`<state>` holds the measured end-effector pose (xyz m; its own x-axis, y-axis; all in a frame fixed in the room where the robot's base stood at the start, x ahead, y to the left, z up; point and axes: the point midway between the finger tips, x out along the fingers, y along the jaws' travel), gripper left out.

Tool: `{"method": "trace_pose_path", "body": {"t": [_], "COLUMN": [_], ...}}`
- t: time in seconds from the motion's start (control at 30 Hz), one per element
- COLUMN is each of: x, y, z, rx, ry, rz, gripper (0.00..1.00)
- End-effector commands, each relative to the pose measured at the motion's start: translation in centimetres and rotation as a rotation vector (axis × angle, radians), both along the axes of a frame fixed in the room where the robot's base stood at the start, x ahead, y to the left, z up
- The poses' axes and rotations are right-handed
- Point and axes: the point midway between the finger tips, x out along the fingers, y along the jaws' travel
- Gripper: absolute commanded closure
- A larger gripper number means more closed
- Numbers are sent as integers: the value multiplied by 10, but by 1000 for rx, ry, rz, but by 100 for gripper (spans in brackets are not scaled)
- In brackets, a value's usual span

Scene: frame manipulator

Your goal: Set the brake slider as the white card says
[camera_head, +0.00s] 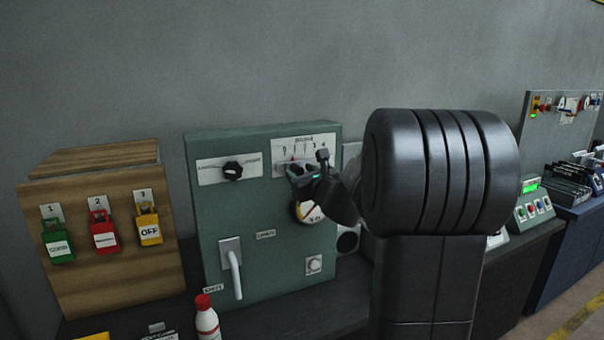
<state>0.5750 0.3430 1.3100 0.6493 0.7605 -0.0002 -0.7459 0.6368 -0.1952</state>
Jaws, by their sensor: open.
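The brake slider's white scale plate (303,143) is at the upper right of the green panel (212,213), with small numbers along it. My gripper (309,167) is open in front of the lower part of this plate. A small red mark shows beside its left finger. The slider's handle is mostly hidden by my gripper, so I cannot tell its exact setting or whether the fingers touch it. I cannot pick out a white card with readable instructions; a small card lies at the bottom edge, its text too small to read.
The panel also has a black knob (232,170), a grey lever (234,272), a partly covered dial (309,212) and a round button (314,264). A wooden box (108,270) with coloured padlocks stands left. A red-capped bottle (207,319) stands in front. My arm blocks the right side.

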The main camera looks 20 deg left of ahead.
Motion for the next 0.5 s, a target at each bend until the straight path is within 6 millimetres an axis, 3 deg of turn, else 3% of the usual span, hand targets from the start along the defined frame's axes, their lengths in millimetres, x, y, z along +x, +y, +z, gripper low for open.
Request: {"method": "trace_pose_path", "body": {"t": [0.07,0.27,0.5], "x": [0,0,4], "y": [0,0,-4], "z": [0,0,-1], "rx": [0,0,0], "ry": [0,0,-2], "rz": [0,0,-2], "gripper": [61,100,100]}}
